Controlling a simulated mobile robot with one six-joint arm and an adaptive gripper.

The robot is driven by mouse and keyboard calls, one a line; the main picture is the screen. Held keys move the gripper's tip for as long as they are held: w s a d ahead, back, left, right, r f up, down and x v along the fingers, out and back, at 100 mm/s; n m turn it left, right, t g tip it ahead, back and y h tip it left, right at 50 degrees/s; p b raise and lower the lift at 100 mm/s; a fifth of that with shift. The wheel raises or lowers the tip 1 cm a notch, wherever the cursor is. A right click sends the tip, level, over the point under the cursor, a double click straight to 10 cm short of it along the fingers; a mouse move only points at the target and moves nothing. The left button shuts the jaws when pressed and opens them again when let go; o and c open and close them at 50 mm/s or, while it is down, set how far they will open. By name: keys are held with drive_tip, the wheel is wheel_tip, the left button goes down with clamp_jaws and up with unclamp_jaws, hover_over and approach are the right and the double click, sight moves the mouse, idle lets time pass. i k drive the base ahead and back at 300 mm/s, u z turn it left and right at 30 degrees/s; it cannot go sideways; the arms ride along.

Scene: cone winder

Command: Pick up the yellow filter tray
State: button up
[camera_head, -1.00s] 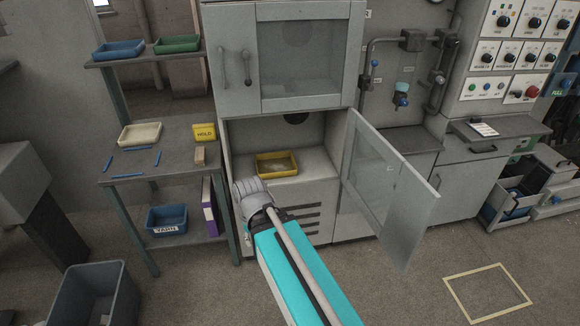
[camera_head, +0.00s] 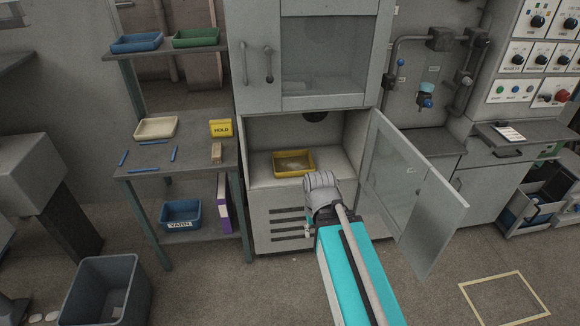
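The yellow filter tray (camera_head: 293,155) sits on the floor of the open lower compartment of the grey cabinet. It is shallow, with something pale lying in it. The glazed lower door (camera_head: 405,195) stands swung open to the right. My arm reaches up from the bottom of the view, with its grey wrist end (camera_head: 322,188) in front of the compartment, just below and right of the tray in the picture. My gripper's fingers are hidden behind the wrist, so I cannot see whether they are open or touching anything.
The left shelf (camera_head: 205,162) holds a cream tray (camera_head: 156,128), a yellow HOLD box (camera_head: 220,128), blue sticks, and a blue YARN bin (camera_head: 181,214) below. A grey bin (camera_head: 106,290) stands on the floor at lower left. The open door borders the compartment's right side.

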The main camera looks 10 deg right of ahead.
sight(291, 164)
drive_tip(key=z, duration=0.1)
drive_tip(key=i, duration=1)
drive_tip(key=u, duration=0.05)
